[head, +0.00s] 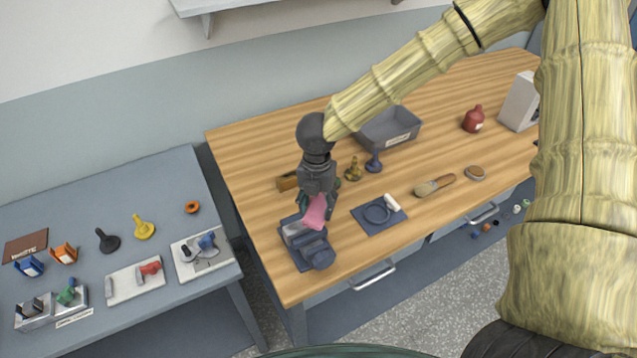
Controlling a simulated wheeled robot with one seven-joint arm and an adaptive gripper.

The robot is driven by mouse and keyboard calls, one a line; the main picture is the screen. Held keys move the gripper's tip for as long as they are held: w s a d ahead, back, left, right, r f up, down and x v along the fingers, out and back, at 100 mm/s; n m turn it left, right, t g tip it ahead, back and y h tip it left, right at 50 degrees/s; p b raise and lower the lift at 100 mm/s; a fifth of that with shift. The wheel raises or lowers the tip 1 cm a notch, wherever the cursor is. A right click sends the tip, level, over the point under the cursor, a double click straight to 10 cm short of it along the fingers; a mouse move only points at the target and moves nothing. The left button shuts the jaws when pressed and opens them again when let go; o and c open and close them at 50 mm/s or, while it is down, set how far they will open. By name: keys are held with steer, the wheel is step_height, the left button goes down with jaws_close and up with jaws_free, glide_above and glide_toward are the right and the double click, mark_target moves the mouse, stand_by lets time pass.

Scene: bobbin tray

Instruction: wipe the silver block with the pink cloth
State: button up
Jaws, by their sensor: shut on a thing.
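The pink cloth (316,212) is held between the fingers of my gripper (319,205), which points down at the front left of the wooden table. The cloth hangs just over a dark blue tray (291,256). A silver-grey block (297,231) lies on that tray, just left of and below the cloth. I cannot tell whether the cloth touches the block. A dark blue rounded thing (322,258) sits at the tray's near right.
A blue mat (359,219) with a ring and a white roll lies to the right. A grey side table (90,215) on the left holds several small objects.

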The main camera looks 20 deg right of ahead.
mark_target(317, 207)
step_height(317, 207, up, 3)
steer(key=shift+s+a+p, duration=0.1)
steer(key=shift+p, duration=0.9)
step_height(317, 207, up, 2)
steer(key=shift+r+p, duration=0.1)
steer(key=shift+p, duration=0.85)
steer(key=shift+r+p, duration=0.35)
steer(key=shift+r, duration=0.1)
